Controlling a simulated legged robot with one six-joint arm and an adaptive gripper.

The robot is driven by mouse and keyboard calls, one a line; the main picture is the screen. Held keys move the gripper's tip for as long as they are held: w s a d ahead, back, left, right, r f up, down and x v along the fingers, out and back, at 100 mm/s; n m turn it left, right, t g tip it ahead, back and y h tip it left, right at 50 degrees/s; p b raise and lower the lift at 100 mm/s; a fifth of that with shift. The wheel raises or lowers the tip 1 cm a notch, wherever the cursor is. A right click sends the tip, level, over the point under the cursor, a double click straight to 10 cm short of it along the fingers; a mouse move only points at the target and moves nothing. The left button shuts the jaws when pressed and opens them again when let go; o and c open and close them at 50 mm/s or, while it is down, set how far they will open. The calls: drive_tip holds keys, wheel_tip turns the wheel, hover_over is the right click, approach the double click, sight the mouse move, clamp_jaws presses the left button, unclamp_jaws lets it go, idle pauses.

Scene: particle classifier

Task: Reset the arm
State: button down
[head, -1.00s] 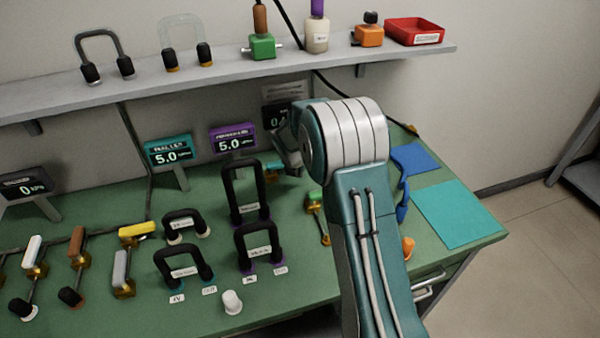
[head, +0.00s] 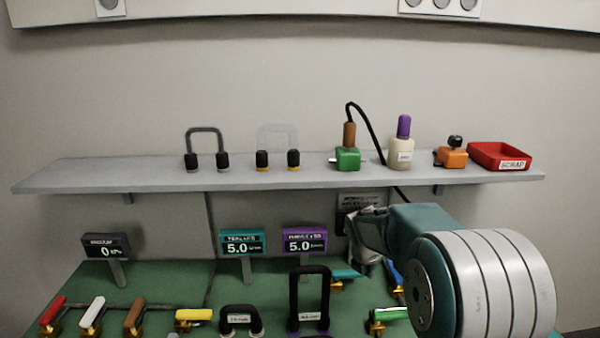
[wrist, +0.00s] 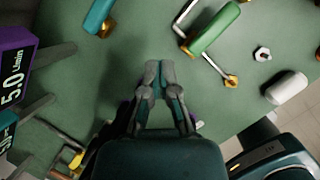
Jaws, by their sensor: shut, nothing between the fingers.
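My arm, teal with a white ringed joint, fills the lower right of the head view. My gripper (head: 362,262) is at its far end, beyond the teal link, small and partly hidden there. In the wrist view my gripper (wrist: 158,72) has its fingertips together with nothing between them. It is over the green bench top (wrist: 70,92), and its height above it is hard to judge.
A green-handled valve (wrist: 214,28) and a teal handle (wrist: 98,15) lie ahead of my gripper. Purple (head: 304,240) and teal (head: 242,242) displays stand left of it. A grey shelf (head: 110,176) carries a red scrap tray (head: 497,155) and bottles.

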drive_tip(key=s+a+r+m, duration=0.2)
drive_tip(key=s+r+m, duration=0.5)
drive_tip(key=s, duration=0.1)
drive_tip(key=s+a+r+m+t+y, duration=0.1)
drive_tip(key=s+r+m, duration=0.1)
drive_tip(key=s+m, duration=0.7)
drive_tip(key=s+a+r+m+t+y, duration=0.1)
drive_tip(key=s+a+r+m, duration=0.1)
drive_tip(key=s+m, duration=0.8)
drive_tip(key=s, duration=0.5)
drive_tip(key=shift+s+a+r+y, duration=0.25)
drive_tip(key=shift+r+y, duration=0.05)
drive_tip(key=shift+r, duration=0.05)
